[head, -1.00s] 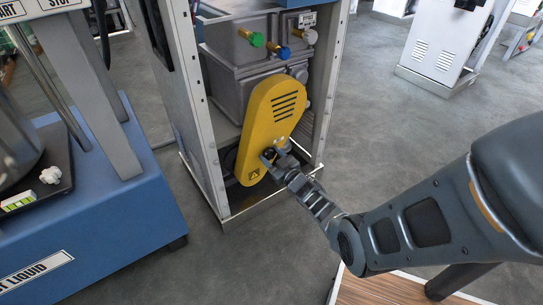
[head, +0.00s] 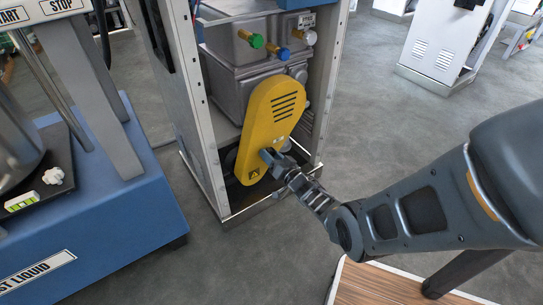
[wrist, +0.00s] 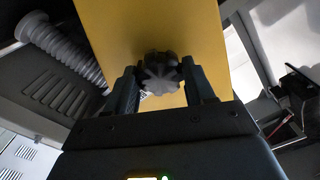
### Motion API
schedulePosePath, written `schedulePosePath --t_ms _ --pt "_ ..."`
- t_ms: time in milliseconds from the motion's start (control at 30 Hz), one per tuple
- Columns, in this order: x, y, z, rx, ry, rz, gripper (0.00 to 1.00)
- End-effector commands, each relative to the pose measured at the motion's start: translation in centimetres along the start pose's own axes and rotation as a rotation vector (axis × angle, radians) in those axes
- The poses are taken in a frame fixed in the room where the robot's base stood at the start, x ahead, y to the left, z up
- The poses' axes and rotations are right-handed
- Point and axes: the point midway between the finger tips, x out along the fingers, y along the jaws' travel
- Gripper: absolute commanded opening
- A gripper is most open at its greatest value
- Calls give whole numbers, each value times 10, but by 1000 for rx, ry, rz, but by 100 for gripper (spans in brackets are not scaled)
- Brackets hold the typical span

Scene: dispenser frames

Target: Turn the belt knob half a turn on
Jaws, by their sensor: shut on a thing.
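The belt knob (wrist: 160,74) is a dark, lobed knob on the yellow belt cover (head: 268,118), low on its face. In the wrist view it sits between the two fingers of my gripper (wrist: 162,84), which is shut on it. In the head view my gripper (head: 268,157) reaches the lower part of the cover from the right, and it hides the knob there.
The cover is inside an open metal cabinet frame (head: 205,140) with a post on each side. A blue machine base (head: 120,215) stands at left. A ribbed grey hose (wrist: 65,50) runs beside the cover.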

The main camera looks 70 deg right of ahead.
Motion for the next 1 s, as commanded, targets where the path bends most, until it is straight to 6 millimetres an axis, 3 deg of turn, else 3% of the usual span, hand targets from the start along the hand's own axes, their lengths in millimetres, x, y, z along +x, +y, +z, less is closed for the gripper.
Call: schedulePosePath --t_ms 733,767,1000 --pt "0 0 0 86 -1 0 23" --pt "0 0 0 85 -1 0 56" --pt "0 0 0 85 0 0 79"
